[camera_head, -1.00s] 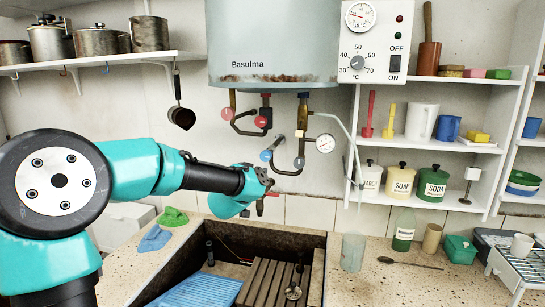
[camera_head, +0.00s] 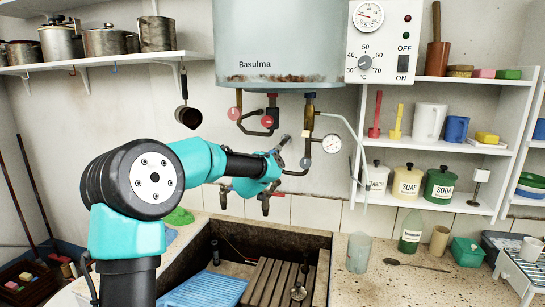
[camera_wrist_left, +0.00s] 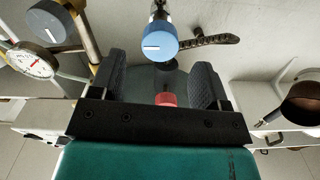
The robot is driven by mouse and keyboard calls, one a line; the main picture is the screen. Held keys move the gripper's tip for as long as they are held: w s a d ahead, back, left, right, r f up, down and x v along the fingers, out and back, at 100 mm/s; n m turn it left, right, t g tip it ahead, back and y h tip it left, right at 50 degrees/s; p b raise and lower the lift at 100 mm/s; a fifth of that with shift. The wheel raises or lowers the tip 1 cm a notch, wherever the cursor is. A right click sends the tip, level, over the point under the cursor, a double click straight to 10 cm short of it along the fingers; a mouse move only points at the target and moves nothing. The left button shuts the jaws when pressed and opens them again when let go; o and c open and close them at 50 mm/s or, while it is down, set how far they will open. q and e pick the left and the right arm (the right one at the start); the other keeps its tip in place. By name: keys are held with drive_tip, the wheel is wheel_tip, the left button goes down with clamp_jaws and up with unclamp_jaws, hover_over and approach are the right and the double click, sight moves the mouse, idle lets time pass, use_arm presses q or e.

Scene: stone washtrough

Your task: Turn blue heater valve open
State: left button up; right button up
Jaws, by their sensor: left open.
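The blue heater valve (camera_wrist_left: 160,43) is a round blue knob with a white line on its face, below the heater (camera_head: 280,45). In the left wrist view it stands just beyond my fingertips, between them and apart from both. In the head view my gripper hides it. My left gripper (camera_head: 273,172) is open and empty under the heater's pipes. It also shows in the left wrist view (camera_wrist_left: 161,62) with a dark finger on each side. My right gripper is not in view.
A pressure gauge (camera_head: 332,143) and a grey knob (camera_head: 305,162) are close to the right of my gripper. Red valves (camera_head: 267,121) hang above it. The stone trough (camera_head: 322,250) lies below. A small pan (camera_head: 188,117) hangs at the left.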

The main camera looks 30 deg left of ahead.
use_arm(q)
drive_tip(key=shift+x, duration=3.45)
drive_tip(key=c, duration=0.9)
